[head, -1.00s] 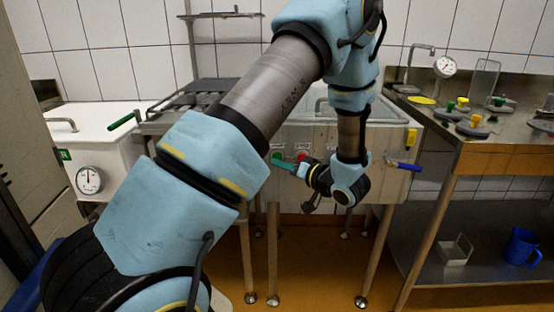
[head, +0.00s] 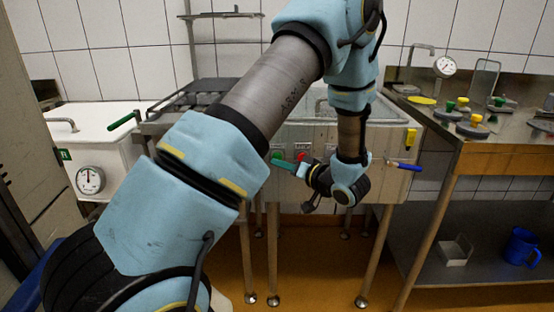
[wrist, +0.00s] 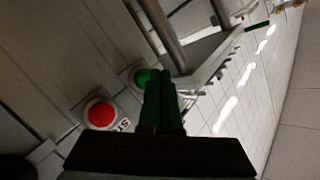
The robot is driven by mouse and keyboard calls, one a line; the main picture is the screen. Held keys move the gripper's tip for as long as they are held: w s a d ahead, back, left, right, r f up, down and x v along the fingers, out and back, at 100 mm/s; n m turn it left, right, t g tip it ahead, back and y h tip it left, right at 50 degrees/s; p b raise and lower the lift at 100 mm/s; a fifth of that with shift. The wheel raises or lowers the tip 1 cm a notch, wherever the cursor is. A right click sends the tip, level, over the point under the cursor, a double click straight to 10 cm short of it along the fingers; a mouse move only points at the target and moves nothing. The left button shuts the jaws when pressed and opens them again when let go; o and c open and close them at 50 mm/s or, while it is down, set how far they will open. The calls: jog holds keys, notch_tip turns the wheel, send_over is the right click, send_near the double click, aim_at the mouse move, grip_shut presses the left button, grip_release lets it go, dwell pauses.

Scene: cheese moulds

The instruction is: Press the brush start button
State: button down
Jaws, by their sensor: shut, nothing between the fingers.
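The green button (head: 277,155) is on the steel front panel of the sink unit, left of the red button (head: 302,156). In the wrist view the green button (wrist: 141,76) is partly hidden behind my fingers, and the red button (wrist: 101,113) shows whole, with a partly hidden label starting "ST". My gripper (head: 273,161) has green fingers, closed together and empty, pointing at the panel. Its fingertips (wrist: 159,72) are close beside the green button; I cannot tell whether they touch it.
The sink unit (head: 385,140) has a blue-handled valve (head: 405,167) at its right. A white vat (head: 95,125) with a gauge stands at left. A steel table (head: 470,130) with small moulds stands at right, with a blue jug (head: 521,247) on its lower shelf.

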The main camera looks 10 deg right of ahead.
jog(key=shift+w, duration=0.15)
dwell(0.3)
jog(key=shift+w+p, duration=0.3)
jog(key=shift+w+d, duration=0.15)
jog(key=shift+w, duration=0.3)
dwell(0.7)
jog(key=shift+s, duration=0.1)
jog(key=shift+s+a+p, duration=0.2)
jog(key=shift+s+p, duration=0.3)
jog(key=shift+s, duration=0.3)
jog(key=shift+s+a+p, duration=0.25)
jog(key=shift+s+p, duration=0.05)
jog(key=shift+s, duration=0.95)
jog(key=shift+s+a+p, duration=0.2)
jog(key=shift+s+p, duration=0.1)
jog(key=shift+s, duration=0.9)
jog(key=shift+s, duration=0.1)
